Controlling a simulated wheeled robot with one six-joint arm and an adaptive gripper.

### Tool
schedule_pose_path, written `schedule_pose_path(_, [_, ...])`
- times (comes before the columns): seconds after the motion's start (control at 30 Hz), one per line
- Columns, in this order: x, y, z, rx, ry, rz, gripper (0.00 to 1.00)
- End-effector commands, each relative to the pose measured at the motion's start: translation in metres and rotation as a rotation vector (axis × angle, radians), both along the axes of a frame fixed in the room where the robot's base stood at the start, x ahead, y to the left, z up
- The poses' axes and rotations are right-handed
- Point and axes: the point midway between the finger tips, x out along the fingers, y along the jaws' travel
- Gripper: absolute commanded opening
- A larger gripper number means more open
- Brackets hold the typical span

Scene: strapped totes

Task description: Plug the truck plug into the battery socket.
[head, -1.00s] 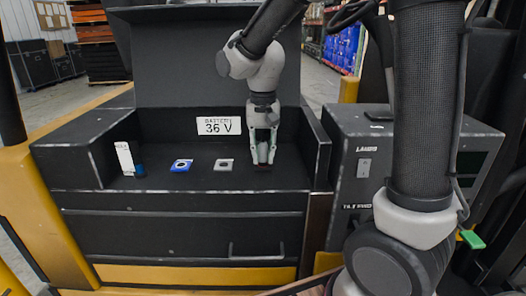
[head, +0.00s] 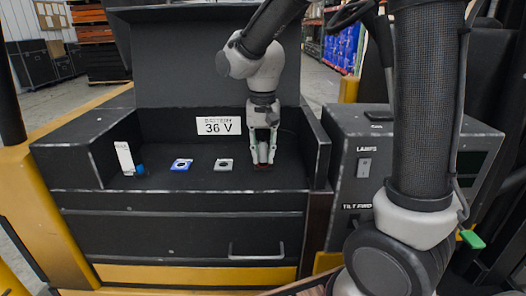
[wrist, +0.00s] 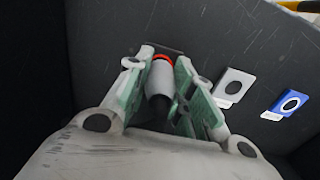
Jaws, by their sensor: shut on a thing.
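My gripper (head: 263,160) points down over the right part of the black battery tray, below the "36 V" label. It is shut on a grey cylindrical plug (wrist: 159,80) with a red ring at its far end, seen between the fingers in the wrist view. The plug's far end is close to a dark plate on the tray floor; I cannot tell whether it touches or sits in a socket. To its left in the head view lie a light grey plate with a dark round opening (head: 224,164) and a blue plate with a similar opening (head: 181,165).
A white upright block (head: 124,157) with a small blue piece (head: 140,170) stands at the tray's left end. The black tray walls enclose the area, with a raised lid (head: 190,60) behind. A grey control box (head: 410,150) stands to the right.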

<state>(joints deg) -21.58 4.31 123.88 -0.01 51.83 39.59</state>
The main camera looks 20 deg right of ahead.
Motion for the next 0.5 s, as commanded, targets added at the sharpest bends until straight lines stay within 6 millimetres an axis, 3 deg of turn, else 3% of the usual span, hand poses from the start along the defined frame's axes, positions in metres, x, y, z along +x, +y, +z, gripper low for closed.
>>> schedule_pose_path(0.5, [0.0000,0.0000,-0.0061,-0.001,0.001,0.000,0.00])
